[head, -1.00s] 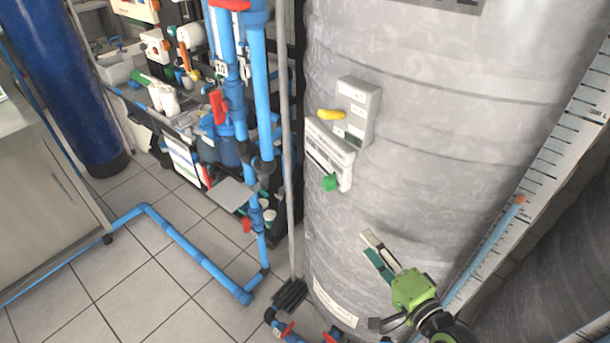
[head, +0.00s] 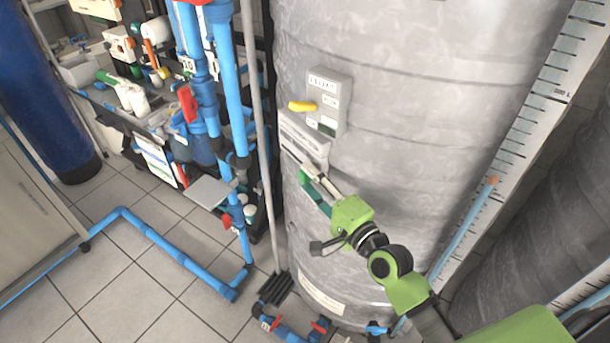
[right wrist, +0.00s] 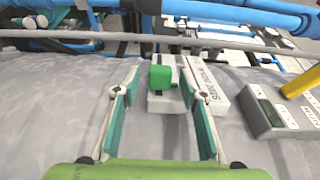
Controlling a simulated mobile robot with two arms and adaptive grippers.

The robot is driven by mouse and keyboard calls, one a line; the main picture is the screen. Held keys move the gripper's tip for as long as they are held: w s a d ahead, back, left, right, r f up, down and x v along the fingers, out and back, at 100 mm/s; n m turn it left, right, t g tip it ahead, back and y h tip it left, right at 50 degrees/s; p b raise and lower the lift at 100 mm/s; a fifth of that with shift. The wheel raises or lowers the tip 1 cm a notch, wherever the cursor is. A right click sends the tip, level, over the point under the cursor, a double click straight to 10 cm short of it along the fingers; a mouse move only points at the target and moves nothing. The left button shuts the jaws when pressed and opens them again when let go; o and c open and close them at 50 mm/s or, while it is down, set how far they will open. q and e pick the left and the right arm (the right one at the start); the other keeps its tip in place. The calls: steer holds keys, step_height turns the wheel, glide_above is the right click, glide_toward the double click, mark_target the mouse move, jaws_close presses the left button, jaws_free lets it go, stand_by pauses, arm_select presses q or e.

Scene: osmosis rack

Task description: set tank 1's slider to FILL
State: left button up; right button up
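The large grey tank (head: 400,90) carries a white slider panel (head: 304,137) on its side. The slider's green knob (right wrist: 161,77) shows in the right wrist view, near one end of the slot in the white panel (right wrist: 213,92). In the head view my gripper hides the knob. My right gripper (head: 308,182) is just in front of the panel's lower part. It is open, with its two fingers spread either side of the knob in the right wrist view (right wrist: 160,72); contact cannot be made out. My left gripper is out of view.
A grey box (head: 328,100) with a yellow handle (head: 302,106) sits just above the slider panel. A grey upright pole (head: 258,140) and blue pipes (head: 232,95) stand left of the tank. A graduated scale (head: 535,120) runs along its right side.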

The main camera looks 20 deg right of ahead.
steer(key=shift+x, duration=1.3)
jaws_close()
steer(key=shift+x, duration=1.95)
jaws_free()
steer(key=shift+s+a, duration=0.1)
steer(key=shift+s, duration=0.1)
steer(key=v, duration=1.1)
steer(key=shift+s+d, duration=0.2)
steer(key=shift+s, duration=0.15)
steer(key=shift+c, duration=0.6)
